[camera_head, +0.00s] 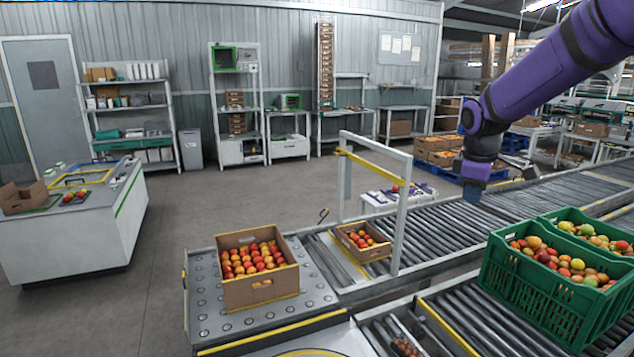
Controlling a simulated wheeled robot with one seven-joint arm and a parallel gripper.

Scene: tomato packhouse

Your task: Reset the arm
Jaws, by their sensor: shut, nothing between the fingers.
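My purple arm reaches in from the top right. My gripper (474,191) hangs at its lower end, pointing down, over the far part of the roller conveyor (455,222). It is shut and holds nothing. The fingertips are small and dark here, and I cannot tell their exact height above the rollers. No tomato or box touches the gripper.
A cardboard box of tomatoes (262,291) stands on the ball-transfer table (207,297). Green crates (530,292) of tomatoes stand at the right. Open floor lies left of the conveyor.

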